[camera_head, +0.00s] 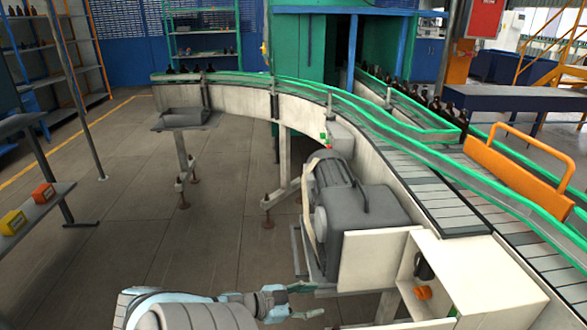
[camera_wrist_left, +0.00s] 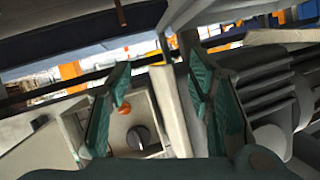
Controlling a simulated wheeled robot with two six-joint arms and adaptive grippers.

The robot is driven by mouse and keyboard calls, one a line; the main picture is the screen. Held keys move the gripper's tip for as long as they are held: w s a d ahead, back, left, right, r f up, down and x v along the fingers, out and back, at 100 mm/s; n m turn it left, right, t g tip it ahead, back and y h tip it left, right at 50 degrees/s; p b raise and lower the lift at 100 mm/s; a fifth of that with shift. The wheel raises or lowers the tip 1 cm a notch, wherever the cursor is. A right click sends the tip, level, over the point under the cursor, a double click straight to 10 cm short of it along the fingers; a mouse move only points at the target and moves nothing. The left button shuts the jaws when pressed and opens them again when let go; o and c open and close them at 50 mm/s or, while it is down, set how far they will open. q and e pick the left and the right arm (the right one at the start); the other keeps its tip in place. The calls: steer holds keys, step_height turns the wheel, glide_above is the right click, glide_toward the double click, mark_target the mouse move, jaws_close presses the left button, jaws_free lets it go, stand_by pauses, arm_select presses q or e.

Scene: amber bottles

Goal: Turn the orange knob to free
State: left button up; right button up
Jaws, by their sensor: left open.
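The orange knob (camera_head: 423,292) sits inside an open cream box (camera_head: 475,270) at the lower right of the head view. A black knob (camera_head: 422,266) is just above it. In the left wrist view, the orange knob (camera_wrist_left: 124,108) shows partly beside the left finger, and the black knob (camera_wrist_left: 138,138) lies below it. My left gripper (camera_head: 306,300) is open and empty, to the left of the box and apart from the knob. In the left wrist view its two green fingers (camera_wrist_left: 160,85) are spread wide. My right gripper is not in view.
A grey motor (camera_head: 345,200) stands just behind the box, close to my left gripper. A conveyor with green rails (camera_head: 375,120) curves behind it, with an orange guard (camera_head: 518,170) at right. The floor (camera_head: 150,210) at left is open. A shelf (camera_head: 40,205) stands at far left.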

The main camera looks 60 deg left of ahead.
arm_select(q)
steer(key=shift+s+a+f+n+g+y+p, duration=0.1)
steer(key=shift+s+f+n+g+y+p, duration=0.25)
steer(key=shift+f, duration=0.45)
steer(key=shift+s+a+f+n+g+y+p, duration=0.15)
steer(key=shift+s+f+g+y, duration=0.2)
steer(key=shift+s+f, duration=0.35)
steer(key=shift+s+a+f+n+g+y+p, duration=0.15)
steer(key=shift+s+f+y, duration=0.25)
steer(key=shift+f, duration=0.5)
steer(key=s+d+f+g+y, duration=0.1)
steer(key=s+f+g+y, duration=0.2)
steer(key=s+f+g, duration=0.95)
steer(key=s+d+f+h, duration=0.1)
steer(key=s+d+f, duration=0.2)
steer(key=d, duration=0.4)
steer(key=s+d+f+n+t+h, duration=0.1)
steer(key=s+d+f, duration=0.3)
steer(key=d, duration=0.3)
steer(key=s+d+f+n+h, duration=0.1)
steer(key=s+d+f, duration=0.2)
steer(key=d, duration=0.4)
steer(key=shift+s+f+t, duration=0.3)
steer(key=shift+s+f, duration=0.05)
steer(key=shift+f, duration=0.15)
